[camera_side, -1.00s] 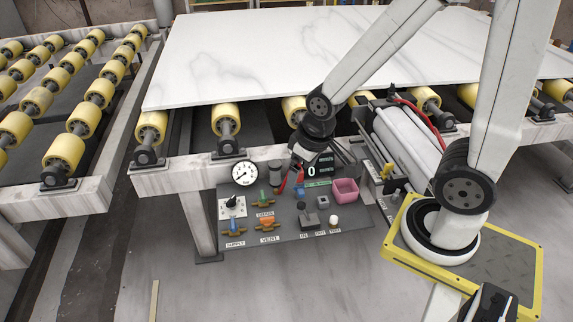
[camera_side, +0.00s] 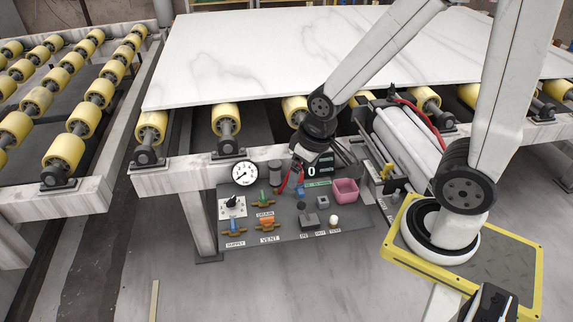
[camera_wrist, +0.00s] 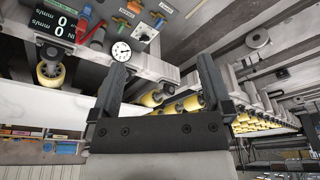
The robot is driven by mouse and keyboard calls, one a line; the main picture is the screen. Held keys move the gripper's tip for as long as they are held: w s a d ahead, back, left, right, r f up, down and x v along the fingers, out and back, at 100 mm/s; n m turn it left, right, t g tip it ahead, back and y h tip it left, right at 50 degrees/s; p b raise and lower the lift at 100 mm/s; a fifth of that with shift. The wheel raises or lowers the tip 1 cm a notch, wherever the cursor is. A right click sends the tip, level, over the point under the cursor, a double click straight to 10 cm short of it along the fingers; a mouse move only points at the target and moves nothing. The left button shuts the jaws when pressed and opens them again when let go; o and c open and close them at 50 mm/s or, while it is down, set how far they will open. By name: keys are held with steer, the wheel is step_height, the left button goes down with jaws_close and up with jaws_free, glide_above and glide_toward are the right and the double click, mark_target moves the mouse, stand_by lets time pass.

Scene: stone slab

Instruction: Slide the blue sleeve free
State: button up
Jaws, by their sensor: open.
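A small blue part (camera_side: 299,190) shows on the control panel (camera_side: 345,222) below the display; it is too small to tell whether it is the sleeve. My gripper (camera_side: 304,158) hangs over the back of the panel, by the display. In the wrist view, my gripper (camera_wrist: 163,75) has its two fingers wide apart with nothing between them.
Around the gripper are the display (camera_side: 319,171), a pressure gauge (camera_side: 244,173) and a red part (camera_side: 284,184). Green (camera_side: 264,202) and orange (camera_side: 267,224) valve handles and a pink bin (camera_side: 345,191) are also on the panel. The white slab (camera_side: 260,60) lies behind on yellow rollers.

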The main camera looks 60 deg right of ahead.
steer(key=shift+c, duration=1.2)
steer(key=w+d+f+m+h, duration=0.1)
steer(key=w+d+f+m, duration=0.1)
steer(key=w+d+f, duration=1)
steer(key=d+f+m, duration=0.1)
steer(key=d+f, duration=0.5)
steer(key=f, duration=0.3)
steer(key=d+f+m+t, duration=0.1)
steer(key=d+f, duration=0.6)
steer(key=f, duration=0.3)
steer(key=shift+w+d+f+t+h, duration=0.25)
steer(key=shift+w+d+t+h, duration=0.05)
steer(key=shift+w+h, duration=0.1)
steer(key=shift+f, duration=0.2)
